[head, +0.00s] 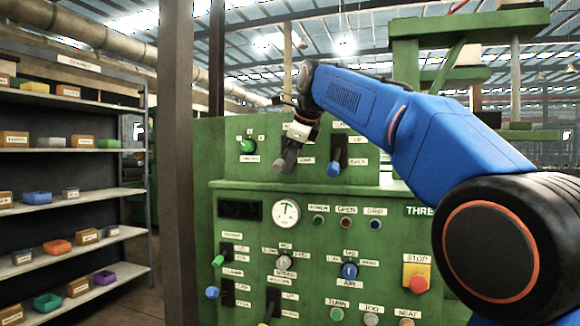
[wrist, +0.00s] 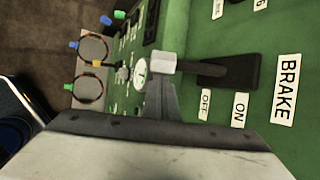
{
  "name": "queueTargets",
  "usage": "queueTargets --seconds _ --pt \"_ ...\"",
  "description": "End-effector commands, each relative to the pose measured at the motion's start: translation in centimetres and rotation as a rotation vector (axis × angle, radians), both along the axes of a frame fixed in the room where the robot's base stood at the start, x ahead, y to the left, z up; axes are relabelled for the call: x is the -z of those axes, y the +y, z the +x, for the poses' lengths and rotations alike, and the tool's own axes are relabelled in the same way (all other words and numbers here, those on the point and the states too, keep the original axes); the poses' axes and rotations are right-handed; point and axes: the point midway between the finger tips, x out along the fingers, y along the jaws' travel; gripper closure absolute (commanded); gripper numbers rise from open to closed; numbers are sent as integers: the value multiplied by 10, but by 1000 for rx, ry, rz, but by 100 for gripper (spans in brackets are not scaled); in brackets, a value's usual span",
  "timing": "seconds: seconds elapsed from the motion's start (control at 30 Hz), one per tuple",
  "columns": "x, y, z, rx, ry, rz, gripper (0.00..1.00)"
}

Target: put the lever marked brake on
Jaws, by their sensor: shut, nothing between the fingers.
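The brake lever has a pale grey knob (wrist: 165,62) on a dark shaft that comes out of a dark slot plate (wrist: 235,70). In the wrist view the knob lies beyond the OFF end of the plate, away from the BRAKE label (wrist: 286,89). The OFF label (wrist: 205,104) and ON label (wrist: 240,110) sit beside the plate. My gripper (wrist: 160,88) is shut and empty, its fingertips right at the knob; I cannot tell if they touch. In the head view my gripper (head: 287,157) covers most of this lever.
A blue-knobbed lever (head: 333,168) stands close to the right of my gripper, and a green knob (head: 248,146) to the left. Below are a gauge (head: 286,212), several buttons and a red stop button (head: 418,284). A brown post (head: 176,160) stands left of the panel.

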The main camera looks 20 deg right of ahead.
Motion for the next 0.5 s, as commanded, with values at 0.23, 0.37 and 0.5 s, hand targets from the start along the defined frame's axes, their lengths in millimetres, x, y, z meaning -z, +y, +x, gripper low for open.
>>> queueTargets --seconds 0.23,0.37,0.5 --pt "-6 2 -2 0 -1 1 100" --pt "-12 3 -3 -1 -2 0 100" --pt "-22 4 -5 -1 -2 0 100"
